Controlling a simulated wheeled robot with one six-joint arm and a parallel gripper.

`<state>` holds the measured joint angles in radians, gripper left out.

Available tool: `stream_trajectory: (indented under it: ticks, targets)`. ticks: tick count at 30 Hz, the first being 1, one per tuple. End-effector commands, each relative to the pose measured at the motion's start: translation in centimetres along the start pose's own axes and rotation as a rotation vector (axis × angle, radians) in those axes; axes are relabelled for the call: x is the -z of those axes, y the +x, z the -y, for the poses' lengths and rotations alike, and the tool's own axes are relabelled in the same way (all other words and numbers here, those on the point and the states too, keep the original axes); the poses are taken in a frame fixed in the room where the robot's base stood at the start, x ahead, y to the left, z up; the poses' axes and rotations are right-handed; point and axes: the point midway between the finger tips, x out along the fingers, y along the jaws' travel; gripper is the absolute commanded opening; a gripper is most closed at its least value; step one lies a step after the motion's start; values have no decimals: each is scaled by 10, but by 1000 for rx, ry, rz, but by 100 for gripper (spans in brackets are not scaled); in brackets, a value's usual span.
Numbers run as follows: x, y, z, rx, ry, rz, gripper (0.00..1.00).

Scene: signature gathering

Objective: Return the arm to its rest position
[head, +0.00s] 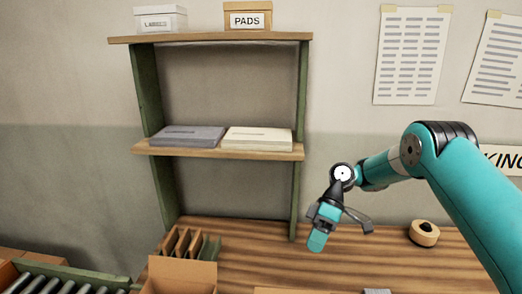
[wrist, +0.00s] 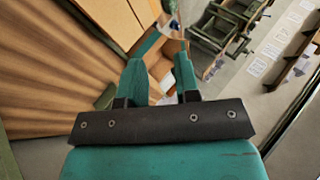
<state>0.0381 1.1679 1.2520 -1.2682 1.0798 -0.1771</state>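My teal arm (head: 470,195) reaches in from the right in the head view. My gripper (head: 322,228) hangs above the wooden bench (head: 340,268), in front of the shelf's right post, pointing down. In the wrist view my gripper (wrist: 165,58) shows two teal fingers standing apart, with a gap between them. I see nothing held in the gap. The lower ends of the fingers overlap in the head view.
A shelf (head: 220,151) holds a grey stack (head: 187,136) and a cream stack (head: 257,138), with boxes on top. A tape roll (head: 424,232) lies on the bench at right. A cardboard box (head: 182,276) and a roller track (head: 60,284) stand at front left.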

Motion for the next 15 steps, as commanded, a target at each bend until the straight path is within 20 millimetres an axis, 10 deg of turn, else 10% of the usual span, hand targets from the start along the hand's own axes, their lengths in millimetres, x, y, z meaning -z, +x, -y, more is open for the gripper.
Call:
stream_trajectory:
  ticks: [7, 15]
  targets:
    - [30, -8, 81, -159, 149, -37, 30]
    - [6, 25, 174, -351, 301, -111, 30]
